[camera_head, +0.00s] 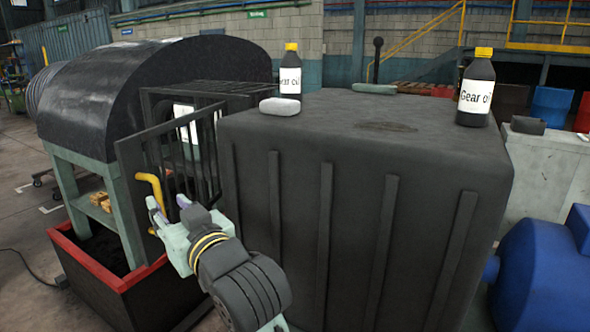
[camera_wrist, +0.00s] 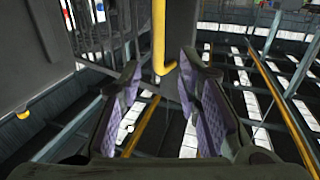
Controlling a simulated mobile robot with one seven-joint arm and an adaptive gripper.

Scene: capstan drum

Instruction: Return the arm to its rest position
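My gripper (camera_head: 168,207) is in front of the barred gate (camera_head: 170,158), at the lower left of the dark ribbed block in the head view. In the wrist view its two purple-padded fingers (camera_wrist: 160,72) stand apart with nothing held between them. A bent yellow handle (camera_head: 154,190) is close by the fingertips. In the wrist view the handle (camera_wrist: 159,35) hangs down between the finger lines, with a visible gap to each finger. I cannot tell its exact distance in depth.
The large dark block (camera_head: 340,180) stands right of my arm, with two gear oil bottles (camera_head: 290,72) (camera_head: 475,88) on top. A black domed drum housing (camera_head: 150,90) stands left above a red-rimmed bin (camera_head: 110,275). A blue machine (camera_head: 540,275) is at the right edge.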

